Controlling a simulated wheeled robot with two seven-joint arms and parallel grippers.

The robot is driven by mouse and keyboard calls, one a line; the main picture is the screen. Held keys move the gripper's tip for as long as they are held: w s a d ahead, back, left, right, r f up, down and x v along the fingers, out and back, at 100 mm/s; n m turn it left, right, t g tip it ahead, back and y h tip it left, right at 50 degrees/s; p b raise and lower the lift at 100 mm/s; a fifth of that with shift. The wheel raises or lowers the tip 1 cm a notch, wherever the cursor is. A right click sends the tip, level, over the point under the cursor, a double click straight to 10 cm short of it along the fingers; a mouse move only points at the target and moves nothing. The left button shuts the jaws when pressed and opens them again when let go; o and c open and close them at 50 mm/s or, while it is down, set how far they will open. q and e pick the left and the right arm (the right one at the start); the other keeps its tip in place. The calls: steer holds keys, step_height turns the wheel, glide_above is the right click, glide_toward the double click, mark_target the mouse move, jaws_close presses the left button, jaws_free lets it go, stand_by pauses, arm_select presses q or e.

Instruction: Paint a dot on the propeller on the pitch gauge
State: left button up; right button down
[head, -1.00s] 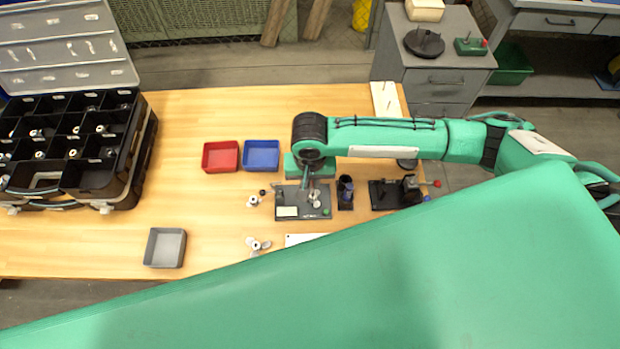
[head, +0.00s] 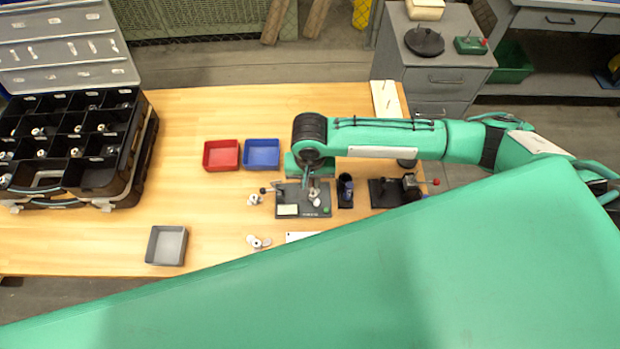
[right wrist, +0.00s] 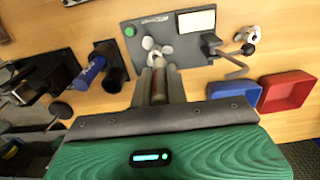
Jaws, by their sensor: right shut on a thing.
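The pitch gauge is a dark plate (head: 290,199) on the table, with a pale panel and a green button; it also shows in the right wrist view (right wrist: 190,48). A small grey-white propeller (right wrist: 156,50) sits on it, partly hidden by my fingers. My right gripper (right wrist: 159,82) is over the gauge's edge, pointing at the propeller. It is shut on a slim reddish pen-like thing (right wrist: 159,84), whose tip is close to the propeller; I cannot tell if they touch. In the head view my right gripper (head: 310,182) is above the plate. My left gripper is not in view.
A red tray (head: 221,155) and a blue tray (head: 262,154) stand behind the gauge. Loose propellers lie left and in front. A grey tray (head: 166,246) and a black compartment case (head: 130,180) are further left.

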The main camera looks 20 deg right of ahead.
steer(key=shift+f, duration=0.25)
stand_by(0.6)
steer(key=shift+s+f+p, duration=0.1)
steer(key=shift+f+p, duration=0.05)
steer(key=shift+p, duration=0.55)
stand_by(2.4)
step_height(320, 180, up, 5)
steer(key=p, duration=0.6)
stand_by(0.5)
